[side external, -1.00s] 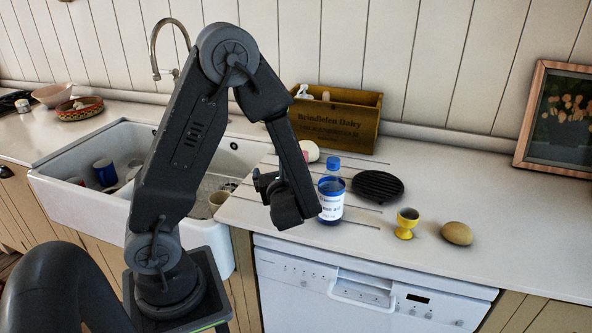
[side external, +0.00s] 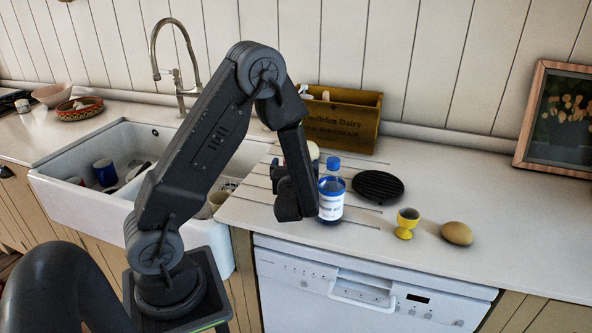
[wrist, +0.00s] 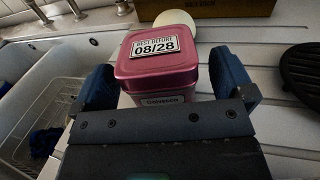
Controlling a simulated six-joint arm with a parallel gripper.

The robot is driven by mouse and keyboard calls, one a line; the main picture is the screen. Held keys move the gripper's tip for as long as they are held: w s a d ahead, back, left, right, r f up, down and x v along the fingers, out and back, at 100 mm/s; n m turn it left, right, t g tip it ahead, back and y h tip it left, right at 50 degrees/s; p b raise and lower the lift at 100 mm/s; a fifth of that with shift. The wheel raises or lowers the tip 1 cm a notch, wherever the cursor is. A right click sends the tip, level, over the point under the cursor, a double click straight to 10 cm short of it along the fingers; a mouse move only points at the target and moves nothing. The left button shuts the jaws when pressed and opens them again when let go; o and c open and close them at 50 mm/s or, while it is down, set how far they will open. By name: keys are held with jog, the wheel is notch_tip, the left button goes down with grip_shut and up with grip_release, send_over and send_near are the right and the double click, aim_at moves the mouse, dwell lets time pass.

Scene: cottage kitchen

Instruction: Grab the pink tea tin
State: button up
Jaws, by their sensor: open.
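The pink tea tin (wrist: 160,52) stands upright in the wrist view, with a "best before 08/28" label on its lid. My gripper (wrist: 163,78) is open, with one blue-padded finger on the left side of the tin and one on the right. The tin sits between the fingers, and I cannot tell whether either touches it. In the side view the tin is mostly or wholly hidden behind my arm.
A blue-capped bottle (side external: 331,203) stands close right of my gripper. A black round trivet (side external: 378,186), yellow egg cup (side external: 407,223) and potato-like item (side external: 457,233) lie further right. A wooden crate (side external: 345,122) stands behind; the sink (side external: 70,194) is left.

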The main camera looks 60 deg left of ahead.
jog(key=shift+c, duration=0.5)
jog(key=c, duration=1)
jog(key=shift+c, duration=0.2)
